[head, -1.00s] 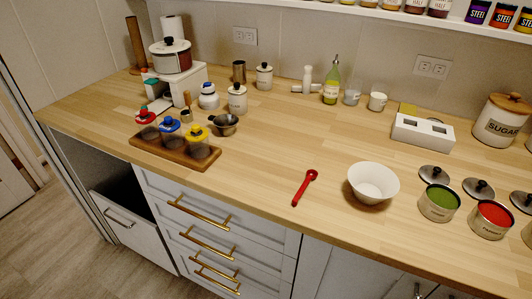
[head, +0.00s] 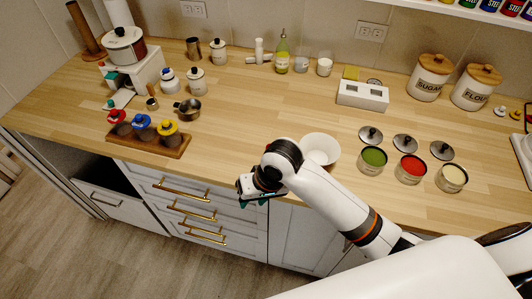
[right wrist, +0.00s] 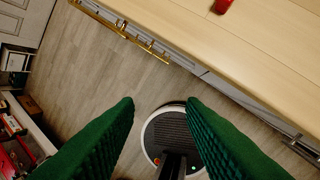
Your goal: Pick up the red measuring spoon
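The red measuring spoon (right wrist: 224,5) shows only in part, at the top edge of the right wrist view, lying on the wooden counter (right wrist: 240,50) near its front edge. In the head view my right arm hides it. My right gripper (head: 257,200) hangs in front of the counter edge, over the drawer fronts. In the right wrist view its two green fingers (right wrist: 160,103) are spread apart with nothing between them, and floor and my base show below. The spoon is apart from the fingers, beyond their tips. My left gripper is not in view.
A white bowl (head: 320,149) stands just behind my right arm. Open cans with green (head: 373,159), red (head: 410,168) and cream contents are to its right. A wooden tray (head: 150,147) with colored-lid jars is at the left. Gold drawer handles (head: 180,190) stick out below the counter.

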